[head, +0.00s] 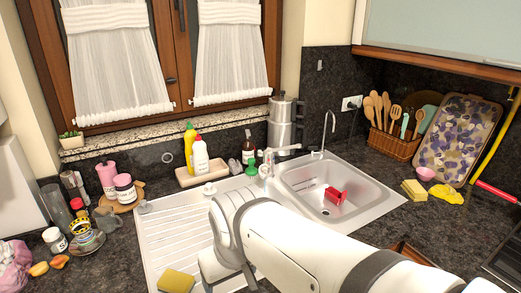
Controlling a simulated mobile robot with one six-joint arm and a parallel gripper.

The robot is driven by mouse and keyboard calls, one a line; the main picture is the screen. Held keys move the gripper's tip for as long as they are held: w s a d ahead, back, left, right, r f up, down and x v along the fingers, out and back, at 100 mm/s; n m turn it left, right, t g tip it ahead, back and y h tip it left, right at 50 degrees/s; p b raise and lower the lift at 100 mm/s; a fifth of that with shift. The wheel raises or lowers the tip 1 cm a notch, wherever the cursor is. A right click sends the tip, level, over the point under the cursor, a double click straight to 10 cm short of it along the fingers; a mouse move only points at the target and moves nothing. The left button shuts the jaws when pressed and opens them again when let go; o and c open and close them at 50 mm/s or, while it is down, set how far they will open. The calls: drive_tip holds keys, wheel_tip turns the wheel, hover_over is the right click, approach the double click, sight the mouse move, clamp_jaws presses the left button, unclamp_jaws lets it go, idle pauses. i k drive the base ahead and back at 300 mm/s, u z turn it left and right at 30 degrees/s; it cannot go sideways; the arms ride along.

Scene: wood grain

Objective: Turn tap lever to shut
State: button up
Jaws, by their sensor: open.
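A pale tap (266,168) stands at the back edge of the steel sink, left of the basin. Its spout (287,149) reaches right over the basin's back left corner. The lever is too small to tell apart from the tap body, so its angle is unclear. A thin curved second spout (332,124) stands farther right behind the basin. My white arm crosses the front of the sink from the lower right and bends down over the drainboard, in front of and apart from the tap. My gripper's fingers do not show.
The basin (352,179) holds a red object (335,195). Bottles (200,155) in a tray, a green-based bottle (251,170) and a metal pot (282,123) crowd the tap's left and back. A yellow sponge (177,281) lies on the drainboard (167,230), which is otherwise mostly clear.

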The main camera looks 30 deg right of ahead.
sight(297, 145)
drive_tip(key=z, duration=0.15)
drive_tip(key=k, duration=0.45)
drive_tip(key=u, duration=1.4)
drive_tip(key=k, duration=1.45)
drive_tip(key=z, duration=1.6)
drive_tip(key=i, duration=1.65)
